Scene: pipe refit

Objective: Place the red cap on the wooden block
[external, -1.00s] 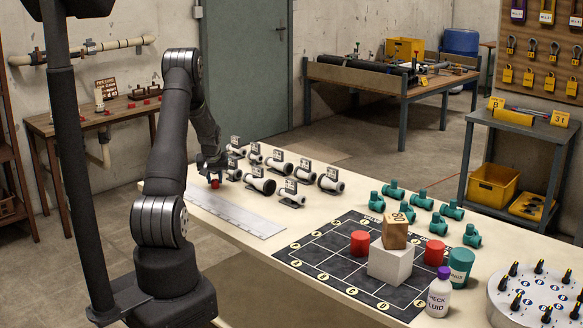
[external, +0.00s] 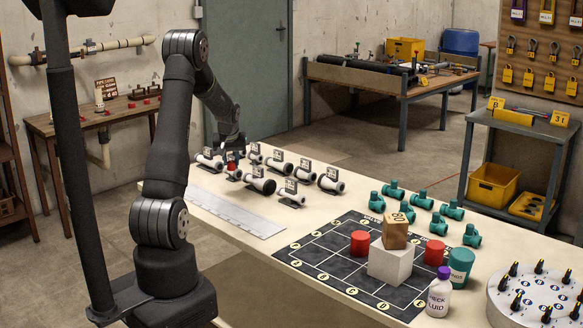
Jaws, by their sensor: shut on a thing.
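My gripper (external: 232,150) is at the far left part of the table, among the white pipe pieces, shut on a small red cap (external: 232,157) held up near their labels. The fingers are small and dark in this view. The wooden block (external: 395,232) sits on top of a white cube (external: 391,264), far to the right of my gripper. Two other red cylinders stand by it: one (external: 360,243) left of the cube, one (external: 435,250) right of it.
The black grid mat (external: 325,260) lies under the cube. A teal cup (external: 461,265) and a white bottle (external: 439,293) stand at its right. Teal fittings (external: 423,202) lie behind it. Labelled pipe pieces (external: 260,183) and a metal ruler (external: 235,215) are nearer my gripper.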

